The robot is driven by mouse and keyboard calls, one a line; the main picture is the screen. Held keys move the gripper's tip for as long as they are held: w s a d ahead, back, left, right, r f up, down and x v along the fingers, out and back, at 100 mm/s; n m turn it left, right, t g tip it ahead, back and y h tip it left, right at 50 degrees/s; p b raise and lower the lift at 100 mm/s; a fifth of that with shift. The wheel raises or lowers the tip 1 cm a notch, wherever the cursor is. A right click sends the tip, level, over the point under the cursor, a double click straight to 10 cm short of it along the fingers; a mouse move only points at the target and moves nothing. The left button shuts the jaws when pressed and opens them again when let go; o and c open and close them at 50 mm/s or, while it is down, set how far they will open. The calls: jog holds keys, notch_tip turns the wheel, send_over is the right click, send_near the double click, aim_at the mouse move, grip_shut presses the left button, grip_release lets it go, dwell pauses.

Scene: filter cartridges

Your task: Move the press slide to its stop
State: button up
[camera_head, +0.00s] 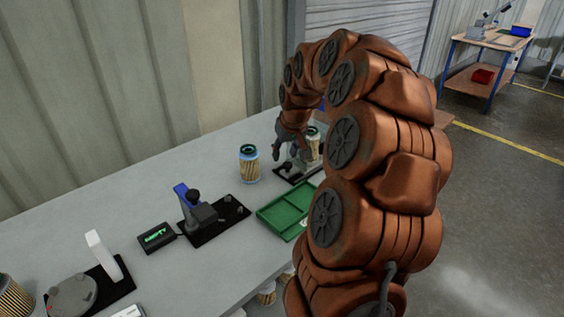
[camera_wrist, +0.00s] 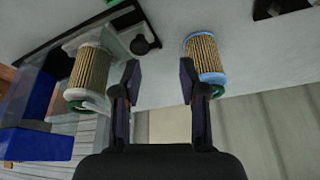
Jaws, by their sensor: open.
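My gripper (camera_head: 290,152) is open and empty, low over the far end of the bench. I cannot tell for sure which part is the press slide. A second cartridge (camera_head: 249,163), blue-rimmed, stands free on the bench, and also shows right of the fingers in the wrist view (camera_wrist: 204,60).
A green divided tray (camera_head: 272,216), a fixture with a blue upright (camera_head: 183,196), and a display reading EMPTY (camera_head: 157,237) are nearer on the bench (camera_head: 130,190). A blue bin (camera_wrist: 28,98) is beyond the clear housing. A corrugated wall runs behind.

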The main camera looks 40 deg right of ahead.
aim_at(288, 164)
jog(key=shift+w+d+f+p, duration=0.2)
jog(key=shift+w+d+f, duration=0.5)
jog(key=shift+f, duration=0.6)
jog(key=shift+w+d+f+p, duration=0.25)
jog(key=shift+w+d+f, duration=0.15)
jog(key=shift+d+f, duration=0.65)
jog(key=shift+w+d+f+p, duration=0.2)
jog(key=shift+w+d+f, duration=0.4)
jog(key=shift+f, duration=0.9)
jog(key=shift+c, duration=0.5)
grip_shut()
